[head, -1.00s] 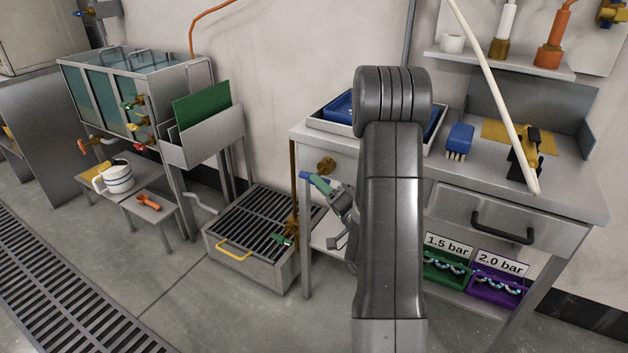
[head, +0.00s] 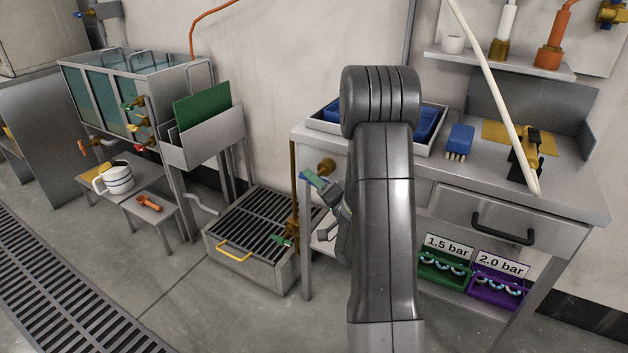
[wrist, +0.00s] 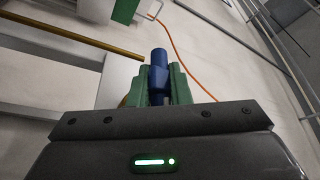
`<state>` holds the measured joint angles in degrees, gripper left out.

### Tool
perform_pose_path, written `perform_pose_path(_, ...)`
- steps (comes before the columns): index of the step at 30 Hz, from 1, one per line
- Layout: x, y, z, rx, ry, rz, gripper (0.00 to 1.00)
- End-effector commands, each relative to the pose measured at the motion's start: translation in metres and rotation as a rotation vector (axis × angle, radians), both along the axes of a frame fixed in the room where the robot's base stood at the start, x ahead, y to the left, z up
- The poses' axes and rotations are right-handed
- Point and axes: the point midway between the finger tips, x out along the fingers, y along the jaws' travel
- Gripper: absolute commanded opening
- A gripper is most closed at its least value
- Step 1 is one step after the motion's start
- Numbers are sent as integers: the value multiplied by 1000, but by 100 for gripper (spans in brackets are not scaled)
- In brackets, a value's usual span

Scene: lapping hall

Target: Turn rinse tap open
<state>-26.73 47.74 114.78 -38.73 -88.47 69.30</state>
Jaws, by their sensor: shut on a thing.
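The tap with a blue lever handle (head: 304,177) is at the left end of the workbench, beside a round brass fitting (head: 326,167). My gripper (head: 316,180), with green fingertips, reaches it from the right and is shut on the blue handle. In the wrist view the blue handle (wrist: 159,72) stands between the two green fingers (wrist: 158,88), its tip sticking out past them. My arm and fingers hide most of the tap body. I cannot tell from the handle how far the valve is turned.
A second tap with a green handle (head: 281,240) is on the brass pipe below, by the floor grate (head: 245,222) with its yellow handle. The workbench (head: 575,198) is to the right. A tank with several small taps (head: 135,105) stands at the left. Open floor lies in front.

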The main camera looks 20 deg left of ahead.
Motion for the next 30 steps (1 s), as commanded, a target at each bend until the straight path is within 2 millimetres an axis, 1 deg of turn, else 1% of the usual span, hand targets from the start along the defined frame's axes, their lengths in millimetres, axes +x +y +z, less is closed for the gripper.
perform_pose_path(5,0,0,3,-42,4,1,0)
perform_pose_path(11,0,0,6,-158,13,1,0)
perform_pose_path(18,0,0,10,-370,30,2,0)
perform_pose_path(30,-1,1,10,-751,59,4,0)
